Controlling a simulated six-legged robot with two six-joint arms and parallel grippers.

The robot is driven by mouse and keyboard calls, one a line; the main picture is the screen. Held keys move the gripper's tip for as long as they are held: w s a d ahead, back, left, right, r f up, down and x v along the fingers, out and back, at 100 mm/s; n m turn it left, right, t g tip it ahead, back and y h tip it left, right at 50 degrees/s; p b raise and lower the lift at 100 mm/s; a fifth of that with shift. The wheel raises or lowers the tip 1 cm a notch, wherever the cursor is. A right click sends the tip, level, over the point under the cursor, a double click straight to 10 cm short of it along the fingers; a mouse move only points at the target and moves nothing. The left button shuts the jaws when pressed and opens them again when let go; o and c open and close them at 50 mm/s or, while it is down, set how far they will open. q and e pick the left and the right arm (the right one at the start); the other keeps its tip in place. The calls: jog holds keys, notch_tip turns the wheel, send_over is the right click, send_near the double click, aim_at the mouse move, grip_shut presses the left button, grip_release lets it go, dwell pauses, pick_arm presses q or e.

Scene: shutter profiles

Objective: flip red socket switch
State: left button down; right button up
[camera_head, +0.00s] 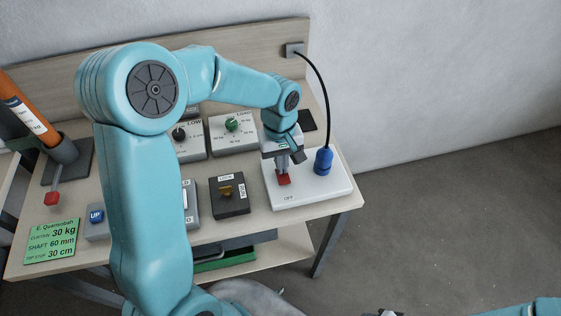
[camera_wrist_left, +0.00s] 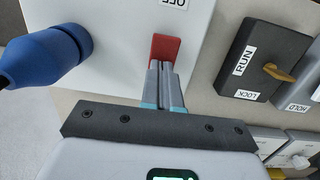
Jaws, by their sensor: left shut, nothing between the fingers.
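The red switch (camera_head: 283,179) sits on a white socket box (camera_head: 313,192) at the right end of the table. An "OFF" label shows on the box near the front edge. My left gripper (camera_head: 298,158) is shut and empty, reaching down onto the box from above. In the left wrist view the closed fingertips (camera_wrist_left: 160,66) are at the red switch (camera_wrist_left: 166,47), overlapping its lower end; I cannot tell whether they touch it. A blue plug (camera_head: 323,161) with a black cable stands in the box, right of the gripper. My right gripper is not clearly in view.
A dark RUN/LOCK box (camera_head: 229,196) with a yellow knob stands left of the socket box. Dial boxes (camera_head: 234,133) lie behind it. A green card (camera_head: 52,241) and an orange tube (camera_head: 26,115) are at the far left.

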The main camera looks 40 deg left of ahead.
pick_arm(q)
jog(key=shift+s+d+f, duration=0.4)
jog(key=shift+s+d, duration=0.1)
jog(key=shift+r, duration=0.15)
jog(key=r+p, duration=0.2)
jog(key=r, duration=0.1)
jog(key=w+r+p, duration=0.1)
jog(key=shift+a+r+p, duration=0.3)
jog(key=shift+r, duration=0.1)
notch_tip(320, 180, up, 10)
jog(key=a+b, duration=0.1)
jog(key=shift+w+f, duration=0.15)
jog(key=shift+w, duration=0.25)
jog(key=shift+s, duration=0.1)
